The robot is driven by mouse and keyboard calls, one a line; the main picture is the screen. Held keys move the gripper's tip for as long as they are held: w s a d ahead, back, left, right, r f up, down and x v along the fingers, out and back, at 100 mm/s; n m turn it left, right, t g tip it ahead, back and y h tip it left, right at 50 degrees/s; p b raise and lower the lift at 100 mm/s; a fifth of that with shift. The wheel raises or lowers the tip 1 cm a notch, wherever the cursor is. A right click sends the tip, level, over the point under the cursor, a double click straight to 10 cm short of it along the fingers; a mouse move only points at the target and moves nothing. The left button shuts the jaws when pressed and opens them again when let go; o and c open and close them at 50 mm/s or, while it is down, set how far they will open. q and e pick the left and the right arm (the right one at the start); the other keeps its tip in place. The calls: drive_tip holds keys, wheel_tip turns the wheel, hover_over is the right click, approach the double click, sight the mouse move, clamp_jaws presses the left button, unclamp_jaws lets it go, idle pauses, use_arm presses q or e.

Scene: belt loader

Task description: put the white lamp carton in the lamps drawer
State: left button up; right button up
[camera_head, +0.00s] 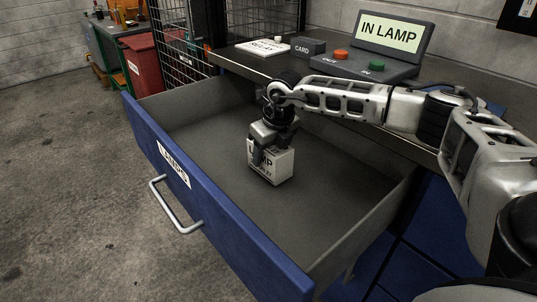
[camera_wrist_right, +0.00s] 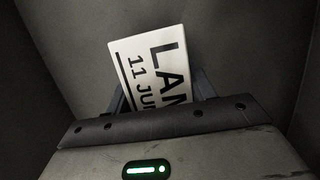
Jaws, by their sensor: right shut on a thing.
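The white lamp carton (camera_head: 271,168) is in my right gripper (camera_head: 268,146), inside the open lamps drawer (camera_head: 176,213). The gripper reaches down from above and its fingers cover part of the carton's top and side. I cannot tell whether the carton touches the drawer floor. In the right wrist view the carton (camera_wrist_right: 152,70) shows printed black lettering between the fingers. The drawer is pulled out, with a blue front, a white label and a metal handle (camera_head: 175,206); its grey floor is otherwise empty. My left gripper is not in view.
A dark counter (camera_head: 232,60) behind the drawer holds a control box with a red button (camera_head: 341,56), a green button (camera_head: 376,66) and an "IN LAMP" sign (camera_head: 391,34). A small "CARD" block (camera_head: 307,47) stands beside it. A red bin (camera_head: 148,68) is at the back left.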

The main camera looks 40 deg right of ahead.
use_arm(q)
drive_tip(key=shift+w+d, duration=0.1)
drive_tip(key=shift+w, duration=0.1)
use_arm(e)
drive_tip(key=shift+f, duration=0.25)
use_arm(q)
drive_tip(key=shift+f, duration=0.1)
use_arm(e)
drive_tip(key=shift+f, duration=0.1)
drive_tip(key=o, duration=1.2)
drive_tip(key=shift+c, duration=0.2)
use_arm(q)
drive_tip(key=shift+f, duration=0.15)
use_arm(e)
drive_tip(key=shift+r, duration=0.25)
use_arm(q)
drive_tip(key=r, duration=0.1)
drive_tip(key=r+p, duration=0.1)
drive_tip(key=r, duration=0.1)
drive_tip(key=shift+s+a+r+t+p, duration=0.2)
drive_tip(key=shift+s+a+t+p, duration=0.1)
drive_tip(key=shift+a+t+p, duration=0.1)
use_arm(e)
drive_tip(key=v, duration=1.1)
drive_tip(key=shift+s+r, duration=0.2)
drive_tip(key=shift+r, duration=0.15)
